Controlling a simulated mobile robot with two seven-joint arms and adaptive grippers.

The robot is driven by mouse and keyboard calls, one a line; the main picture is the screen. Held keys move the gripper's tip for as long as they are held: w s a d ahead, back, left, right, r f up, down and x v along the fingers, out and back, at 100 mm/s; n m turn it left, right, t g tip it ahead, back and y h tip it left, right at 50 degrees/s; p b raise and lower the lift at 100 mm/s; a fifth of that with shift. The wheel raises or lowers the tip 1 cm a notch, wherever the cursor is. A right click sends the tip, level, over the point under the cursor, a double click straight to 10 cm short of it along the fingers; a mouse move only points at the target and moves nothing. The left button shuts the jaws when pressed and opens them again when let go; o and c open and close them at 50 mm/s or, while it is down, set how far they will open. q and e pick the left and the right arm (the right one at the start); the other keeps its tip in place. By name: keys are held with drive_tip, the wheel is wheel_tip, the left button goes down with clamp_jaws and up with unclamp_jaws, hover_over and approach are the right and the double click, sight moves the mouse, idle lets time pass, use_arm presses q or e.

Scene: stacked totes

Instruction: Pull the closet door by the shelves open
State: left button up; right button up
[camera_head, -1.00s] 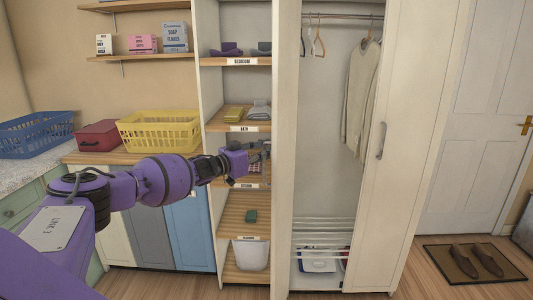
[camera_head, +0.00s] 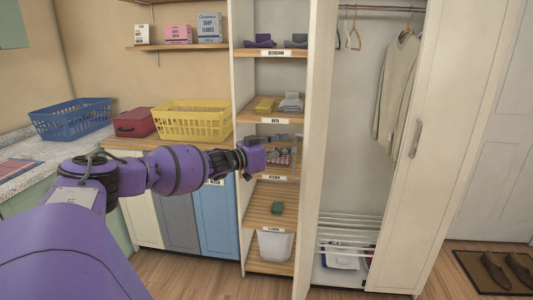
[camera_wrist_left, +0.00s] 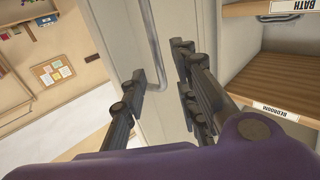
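The closet door by the shelves (camera_head: 316,170) is a tall cream panel, standing ajar and seen nearly edge-on between the shelves and the closet's inside. Its grey bar handle (camera_wrist_left: 154,45) shows in the left wrist view. My left gripper (camera_head: 284,148) is in front of the shelves, close to the door's left face. In the left wrist view the fingers of my left gripper (camera_wrist_left: 160,66) are apart, with the lower end of the handle between them in the picture. I cannot tell whether they touch it. My right gripper is out of view.
The other closet door (camera_head: 445,160) stands open at the right, with its own handle (camera_head: 415,139). Shelves (camera_head: 270,217) hold folded cloth and a bin. A yellow basket (camera_head: 192,122), red box (camera_head: 134,123) and blue basket (camera_head: 72,119) stand left. Shoes lie on a mat (camera_head: 470,272).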

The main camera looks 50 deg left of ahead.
use_arm(q)
drive_tip(key=s+a, duration=0.1)
drive_tip(key=s, duration=0.6)
drive_tip(key=shift+s+a, duration=0.15)
drive_tip(key=shift+s, duration=0.1)
idle(0.6)
